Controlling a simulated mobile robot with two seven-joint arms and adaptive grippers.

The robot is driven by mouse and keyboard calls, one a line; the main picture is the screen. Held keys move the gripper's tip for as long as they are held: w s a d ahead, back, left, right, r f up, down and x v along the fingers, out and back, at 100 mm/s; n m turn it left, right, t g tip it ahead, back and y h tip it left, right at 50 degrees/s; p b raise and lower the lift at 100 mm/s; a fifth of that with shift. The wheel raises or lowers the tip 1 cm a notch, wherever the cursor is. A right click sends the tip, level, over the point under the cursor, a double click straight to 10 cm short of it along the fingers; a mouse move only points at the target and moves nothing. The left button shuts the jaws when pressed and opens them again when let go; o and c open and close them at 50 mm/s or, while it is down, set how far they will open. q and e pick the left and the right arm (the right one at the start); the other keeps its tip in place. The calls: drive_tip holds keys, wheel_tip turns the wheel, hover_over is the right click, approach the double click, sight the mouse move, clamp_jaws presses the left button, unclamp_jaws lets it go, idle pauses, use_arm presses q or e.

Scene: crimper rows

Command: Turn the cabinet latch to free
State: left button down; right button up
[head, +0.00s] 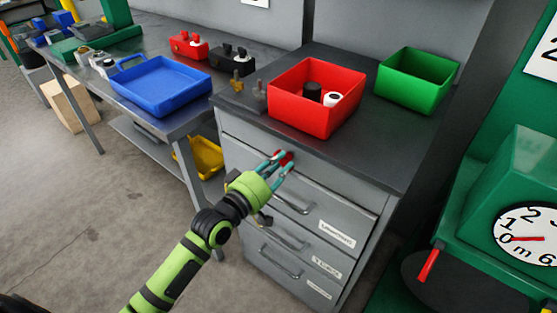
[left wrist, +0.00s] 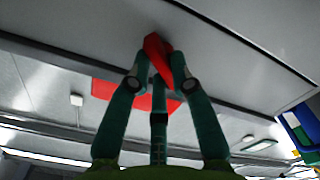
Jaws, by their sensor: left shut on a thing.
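The cabinet is a grey drawer unit (head: 330,184) with a dark top, in the middle of the head view. The latch is a small red knob (head: 285,157) on the front near the top left drawer. It also shows in the left wrist view as a red latch (left wrist: 157,54), seen tilted. My left gripper (head: 279,164) has its teal fingers at the latch; in the left wrist view the fingertips (left wrist: 159,70) are shut on it from both sides. The fingers hide part of the latch. My right gripper is not in view.
On the cabinet top stand a red bin (head: 292,110) with a black and a white item, and a green bin (head: 407,92). A blue tray (head: 160,92) lies on the bench at left. A green machine with a dial (head: 527,236) stands at right. Drawer handles (head: 293,206) protrude below the latch.

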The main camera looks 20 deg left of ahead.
use_arm(q)
drive_tip(key=m+p, duration=0.2)
drive_tip(key=m, duration=0.3)
drive_tip(key=shift+m, duration=0.3)
drive_tip(key=shift+d+f+m+p, duration=0.15)
drive_tip(key=shift+m+p, duration=0.75)
drive_tip(key=shift+m, duration=1.3)
drive_tip(key=c, duration=1.1)
unclamp_jaws()
drive_tip(key=shift+s, duration=0.1)
drive_tip(key=v, duration=1.2)
drive_tip(key=shift+f, duration=0.1)
